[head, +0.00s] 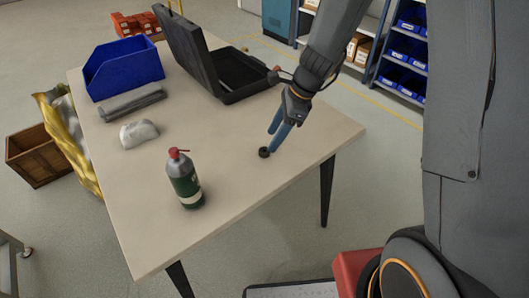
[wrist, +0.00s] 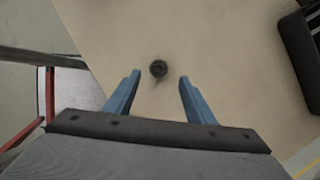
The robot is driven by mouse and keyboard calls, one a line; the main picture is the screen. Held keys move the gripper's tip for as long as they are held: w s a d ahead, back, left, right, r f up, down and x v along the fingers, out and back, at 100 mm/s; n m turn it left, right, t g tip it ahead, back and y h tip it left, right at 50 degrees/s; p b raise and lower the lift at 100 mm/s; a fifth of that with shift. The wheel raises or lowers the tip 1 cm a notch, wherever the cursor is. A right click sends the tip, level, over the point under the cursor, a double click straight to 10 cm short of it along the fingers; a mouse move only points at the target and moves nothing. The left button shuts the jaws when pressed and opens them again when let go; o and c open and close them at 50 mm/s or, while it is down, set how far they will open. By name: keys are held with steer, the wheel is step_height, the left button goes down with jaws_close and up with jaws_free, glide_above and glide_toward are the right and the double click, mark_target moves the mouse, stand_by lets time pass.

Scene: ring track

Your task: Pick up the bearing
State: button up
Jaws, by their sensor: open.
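The bearing (head: 264,152) is a small dark ring lying on the beige table (head: 235,180), near its right side in the head view. In the wrist view the bearing (wrist: 158,69) lies just ahead of my fingertips, centred between their lines. My gripper (head: 272,138) has blue fingers and points down close beside the bearing. In the wrist view my gripper (wrist: 160,76) is open with nothing between its fingers. I cannot tell the exact height of the fingertips above the table.
A green spray bottle (head: 185,182) with a red top stands at the table's front. A white cloth-like lump (head: 139,133), a grey roll (head: 133,104), a blue bin (head: 124,70) and an open black case (head: 243,83) stand farther back. The table around the bearing is clear.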

mark_target(265, 150)
steer(key=x, duration=0.5)
steer(key=shift+s+a+p, duration=0.15)
steer(key=shift+p, duration=0.2)
steer(key=c, duration=1.2)
